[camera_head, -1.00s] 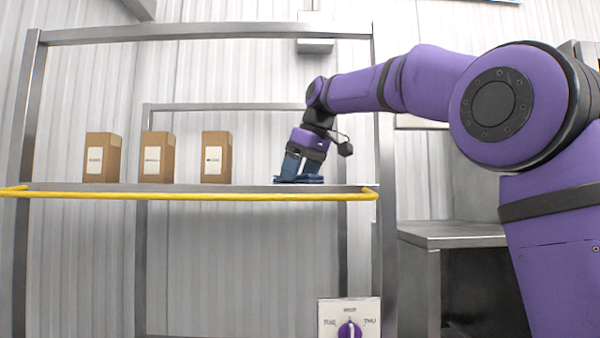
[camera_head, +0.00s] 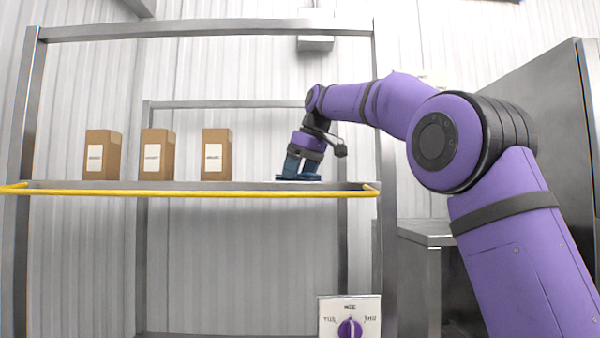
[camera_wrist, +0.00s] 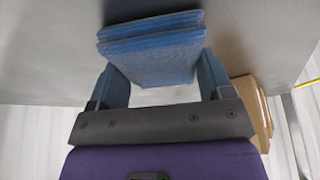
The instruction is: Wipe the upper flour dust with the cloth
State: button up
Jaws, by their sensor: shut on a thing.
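A folded blue cloth (camera_wrist: 155,48) is between the fingers of my gripper (camera_wrist: 163,85) in the wrist view. My gripper is shut on it. In the head view my gripper (camera_head: 299,168) points down at the right end of the shelf (camera_head: 250,186). The cloth (camera_head: 298,178) is low, at the shelf surface, and seems to touch it. The flour dust cannot be made out in either view; the shelf top is seen nearly edge-on in the head view.
Three brown boxes with white labels, the left (camera_head: 102,155), middle (camera_head: 157,155) and right (camera_head: 215,155), stand on the shelf left of my gripper. A yellow rail (camera_head: 190,193) runs along the shelf's front edge. A dial panel (camera_head: 349,318) is below. A metal post (camera_head: 382,130) stands at right.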

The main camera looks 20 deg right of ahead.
aim_at(300, 174)
jog(key=shift+w+d+f, duration=0.1)
jog(key=shift+w+d, duration=0.05)
jog(key=shift+w, duration=0.15)
jog(key=shift+s+a+f, duration=0.15)
jog(key=shift+s+a, duration=0.1)
jog(key=shift+s, duration=0.4)
jog(key=shift+s+a+f, duration=0.1)
jog(key=shift+s+a, duration=0.1)
jog(key=shift+s, duration=0.45)
jog(key=shift+s+a+f, duration=0.15)
jog(key=shift+s+a, duration=0.1)
jog(key=shift+s, duration=0.4)
jog(key=shift+s+a+r, duration=0.1)
jog(key=shift+s+a, duration=0.2)
jog(key=shift+s, duration=0.6)
jog(key=shift+s+a, duration=0.3)
jog(key=shift+s, duration=0.6)
jog(key=shift+s, duration=0.1)
jog(key=shift+s+a+r, duration=0.1)
jog(key=shift+s+a, duration=0.1)
jog(key=shift+s, duration=0.4)
jog(key=shift+s+a+r, duration=0.1)
jog(key=shift+s+a, duration=0.1)
jog(key=shift+s, duration=0.35)
jog(key=shift+s+a+r, duration=0.1)
jog(key=shift+s+a, duration=0.1)
jog(key=shift+s, duration=0.4)
jog(key=shift+r, duration=3.05)
